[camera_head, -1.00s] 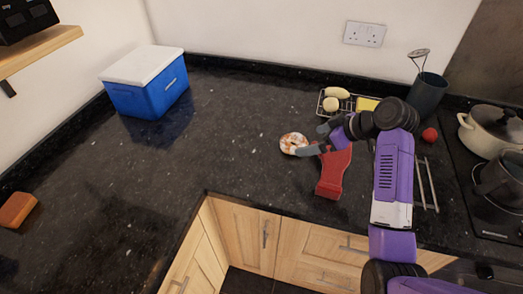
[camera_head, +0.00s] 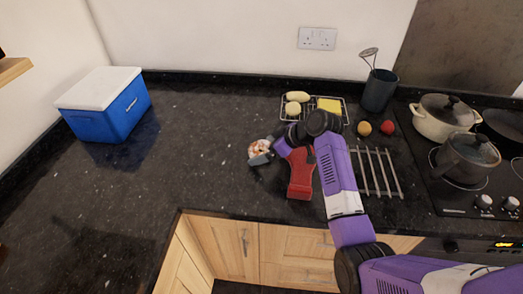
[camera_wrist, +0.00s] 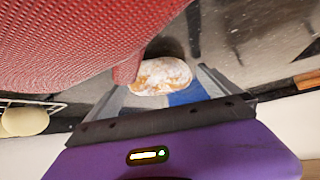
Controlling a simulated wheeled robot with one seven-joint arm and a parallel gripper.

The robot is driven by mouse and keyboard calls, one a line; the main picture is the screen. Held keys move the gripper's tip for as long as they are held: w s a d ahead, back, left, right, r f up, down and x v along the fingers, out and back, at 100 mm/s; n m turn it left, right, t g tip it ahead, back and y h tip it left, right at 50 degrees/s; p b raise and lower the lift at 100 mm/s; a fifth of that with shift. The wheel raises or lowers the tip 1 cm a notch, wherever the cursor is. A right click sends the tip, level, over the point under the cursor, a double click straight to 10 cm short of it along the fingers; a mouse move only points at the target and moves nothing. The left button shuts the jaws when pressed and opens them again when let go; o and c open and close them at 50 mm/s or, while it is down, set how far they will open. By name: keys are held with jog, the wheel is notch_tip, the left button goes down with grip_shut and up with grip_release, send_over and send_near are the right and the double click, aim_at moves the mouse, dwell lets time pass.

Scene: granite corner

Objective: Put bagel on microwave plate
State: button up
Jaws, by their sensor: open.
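A pale bread item with orange-brown patches, which looks like the bagel (camera_head: 259,149), lies on the dark granite counter. My gripper (camera_head: 262,154) is open at it, low over the counter. In the wrist view the bagel (camera_wrist: 160,77) shows between the spread fingers of my gripper (camera_wrist: 163,90). I cannot tell whether a finger touches it. The gripper hides part of it in the head view. A microwave plate is not in view.
A red object (camera_head: 300,176) lies right beside the gripper and fills the upper left of the wrist view. A wire rack (camera_head: 344,112) with pale food and a metal rack (camera_head: 376,172) are nearby. Pots stand on the hob at right. The counter's left is clear, up to a blue cooler (camera_head: 107,108).

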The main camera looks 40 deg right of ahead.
jog(key=c, duration=0.6)
jog(key=shift+r, duration=0.1)
notch_tip(320, 180, up, 20)
jog(key=b, duration=0.2)
